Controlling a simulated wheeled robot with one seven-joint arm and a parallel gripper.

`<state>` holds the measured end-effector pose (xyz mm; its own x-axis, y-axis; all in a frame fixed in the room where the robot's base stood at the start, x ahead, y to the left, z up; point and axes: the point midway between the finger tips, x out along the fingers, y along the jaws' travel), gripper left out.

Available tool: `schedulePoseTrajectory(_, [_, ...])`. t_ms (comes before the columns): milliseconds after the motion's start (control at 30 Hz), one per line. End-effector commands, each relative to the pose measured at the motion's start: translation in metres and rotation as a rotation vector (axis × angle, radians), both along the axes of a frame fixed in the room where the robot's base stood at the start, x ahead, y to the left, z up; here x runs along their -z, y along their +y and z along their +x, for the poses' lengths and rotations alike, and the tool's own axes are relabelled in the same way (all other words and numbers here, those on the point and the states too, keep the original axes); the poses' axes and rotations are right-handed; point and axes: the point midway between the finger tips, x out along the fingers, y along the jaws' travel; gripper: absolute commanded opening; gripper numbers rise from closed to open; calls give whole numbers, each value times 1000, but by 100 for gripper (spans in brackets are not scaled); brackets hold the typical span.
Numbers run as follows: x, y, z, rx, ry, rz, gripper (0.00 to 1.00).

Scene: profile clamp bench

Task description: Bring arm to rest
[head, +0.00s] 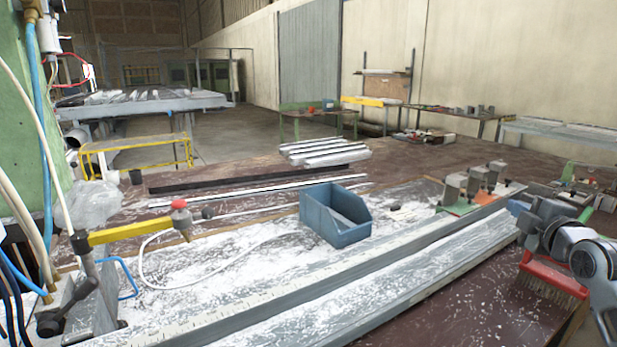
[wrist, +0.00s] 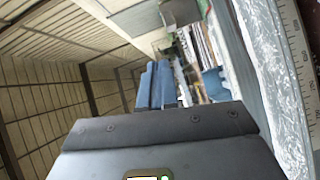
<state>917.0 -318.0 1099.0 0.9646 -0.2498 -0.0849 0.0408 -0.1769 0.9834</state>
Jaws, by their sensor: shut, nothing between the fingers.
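My gripper (wrist: 157,85) shows in the wrist view as two blue fingers side by side, shut with nothing held. In the head view my arm comes in at the right edge, and the gripper (head: 517,208) points left and away, over the right end of the bench near the long profiles. It appears clear of the blue bin (head: 335,228). I cannot tell from these views how high it is above the bench.
A red brush (head: 550,275) is just below my arm. Grey clamp blocks (head: 470,187) stand behind the gripper. Long metal profiles (head: 400,265) cross the bench, dusted white. A green machine column (head: 30,130) with hoses and a yellow lever (head: 125,232) stand left.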

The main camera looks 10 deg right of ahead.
Motion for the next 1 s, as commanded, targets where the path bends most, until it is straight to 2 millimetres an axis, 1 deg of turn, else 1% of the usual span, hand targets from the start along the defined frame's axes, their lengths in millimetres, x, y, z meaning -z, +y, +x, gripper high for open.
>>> schedulePoseTrajectory(167, [10, 23, -1, -10, -34, 69, 0])
schedulePoseTrajectory(367, [27, 59, -6, -22, -82, 184, 0])
schedulePoseTrajectory(467, [38, 83, -11, -29, -111, 260, 0])
schedulePoseTrajectory(567, [53, 113, -21, -35, -141, 358, 0])
schedulePoseTrajectory(600, [61, 127, -26, -37, -154, 404, 0])
schedulePoseTrajectory(667, [73, 150, -37, -38, -173, 483, 0])
schedulePoseTrajectory(700, [81, 165, -46, -37, -186, 535, 0])
schedulePoseTrajectory(767, [93, 186, -60, -34, -202, 612, 0])
schedulePoseTrajectory(800, [101, 200, -71, -30, -209, 662, 0])
schedulePoseTrajectory(867, [112, 218, -88, -24, -220, 731, 0])
schedulePoseTrajectory(900, [119, 231, -100, -20, -226, 777, 0])
schedulePoseTrajectory(967, [130, 248, -120, -12, -232, 842, 0])
schedulePoseTrajectory(1000, [137, 258, -134, -4, -232, 883, 0])
